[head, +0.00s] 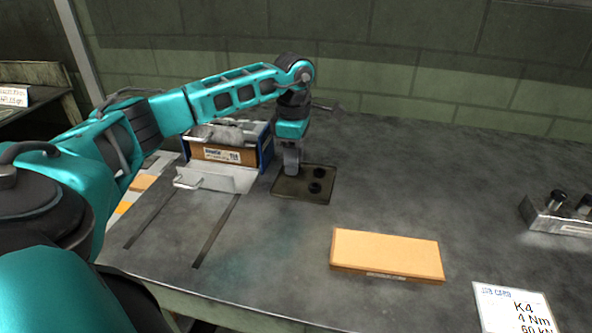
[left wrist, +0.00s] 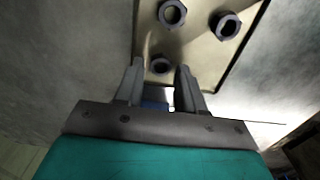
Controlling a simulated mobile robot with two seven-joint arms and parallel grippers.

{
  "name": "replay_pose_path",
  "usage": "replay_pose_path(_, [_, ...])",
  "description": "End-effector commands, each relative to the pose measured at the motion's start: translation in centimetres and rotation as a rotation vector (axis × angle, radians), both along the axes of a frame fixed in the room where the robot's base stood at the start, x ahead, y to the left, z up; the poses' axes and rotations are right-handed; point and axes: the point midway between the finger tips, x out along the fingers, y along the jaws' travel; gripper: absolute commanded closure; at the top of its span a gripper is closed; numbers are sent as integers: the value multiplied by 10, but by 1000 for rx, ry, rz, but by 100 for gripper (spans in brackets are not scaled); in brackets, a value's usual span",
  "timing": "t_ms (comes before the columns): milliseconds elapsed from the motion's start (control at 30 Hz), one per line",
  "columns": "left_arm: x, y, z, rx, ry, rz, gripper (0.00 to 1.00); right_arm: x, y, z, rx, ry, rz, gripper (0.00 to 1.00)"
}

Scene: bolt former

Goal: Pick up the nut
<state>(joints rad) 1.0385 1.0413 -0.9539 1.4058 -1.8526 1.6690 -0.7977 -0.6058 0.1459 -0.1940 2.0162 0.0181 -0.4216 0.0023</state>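A dark flat tray (head: 286,190) lies on the table and bears dark nuts. In the head view two nuts show, one at the back (head: 319,173) and one nearer (head: 314,187). My left gripper (head: 291,172) points down over the tray's left part, beside them. In the left wrist view the tray (left wrist: 195,50) bears three nuts: an upper one (left wrist: 172,13), one at the upper right (left wrist: 228,24) and one (left wrist: 158,65) in the gap between the open fingertips (left wrist: 160,72). I cannot tell whether the fingers touch that nut; the head view hides it. My right gripper is out of view.
A blue and brown box (head: 232,155) with a metal chute stands left of the tray. An orange block (head: 387,254) lies in front right, near a label card (head: 513,308). A metal holder (head: 560,218) stands at the far right. The table between is clear.

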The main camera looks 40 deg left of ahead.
Motion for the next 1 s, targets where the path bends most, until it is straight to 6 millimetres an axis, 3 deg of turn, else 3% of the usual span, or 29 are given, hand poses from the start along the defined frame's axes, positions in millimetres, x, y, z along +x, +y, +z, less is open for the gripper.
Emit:
replay_pose_path(300, [0, 0, -6, -1, 0, 0, 63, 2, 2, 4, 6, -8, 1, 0])
replay_pose_path(700, [0, 0, -5, -1, 0, -1, 100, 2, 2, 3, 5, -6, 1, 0])
replay_pose_path(1000, [0, 0, -4, -1, -2, -1, 100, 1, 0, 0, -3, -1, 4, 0])
